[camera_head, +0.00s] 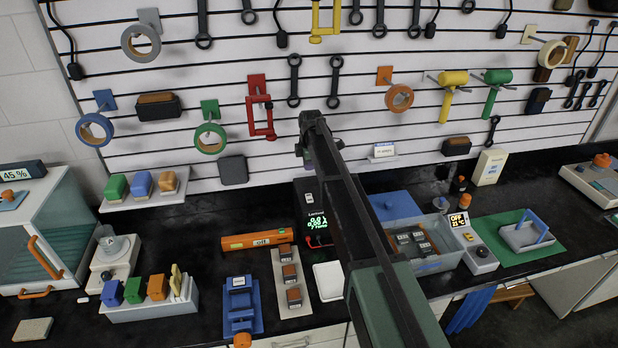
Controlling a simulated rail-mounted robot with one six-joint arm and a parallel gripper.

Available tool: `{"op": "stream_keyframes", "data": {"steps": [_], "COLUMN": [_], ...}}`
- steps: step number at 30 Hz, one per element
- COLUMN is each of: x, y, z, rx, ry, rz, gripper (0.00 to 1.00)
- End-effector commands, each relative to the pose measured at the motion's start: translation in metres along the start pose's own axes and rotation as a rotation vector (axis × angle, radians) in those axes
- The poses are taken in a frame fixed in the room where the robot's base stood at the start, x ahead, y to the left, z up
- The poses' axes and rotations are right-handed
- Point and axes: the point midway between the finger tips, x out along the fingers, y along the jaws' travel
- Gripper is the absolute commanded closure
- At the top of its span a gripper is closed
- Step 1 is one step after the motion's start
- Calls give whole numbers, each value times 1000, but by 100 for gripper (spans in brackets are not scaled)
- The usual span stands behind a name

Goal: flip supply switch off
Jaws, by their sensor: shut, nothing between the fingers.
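The supply (316,226) is a dark box with a green lit readout, standing on the black bench in the middle. My arm crosses in front of its right side and hides part of it. A small light-coloured mark shows near its top left, but its switch is too small to make out. My gripper (312,119) is at the far end of my dark arm, above the supply in the picture and in front of the slatted wall. It is shut and empty. I cannot tell how far it is from the supply.
An orange level (256,240) and a strip of blocks (289,272) lie left of the supply. A white pad (328,281) lies in front. A grey bin (438,262) and a unit with an orange readout (474,243) stand right. Tools hang on the wall (215,75).

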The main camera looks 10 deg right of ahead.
Motion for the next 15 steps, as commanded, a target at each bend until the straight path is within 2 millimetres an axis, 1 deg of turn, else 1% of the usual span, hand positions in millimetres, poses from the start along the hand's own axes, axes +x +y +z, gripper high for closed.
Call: {"op": "stream_keyframes", "data": {"steps": [1,5,15], "x": [11,36,112], "y": [0,-1,-1], "z": [0,0,0], "rx": [0,0,0], "ry": [0,0,0], "rz": [0,0,0], "gripper": [100,100,100]}}
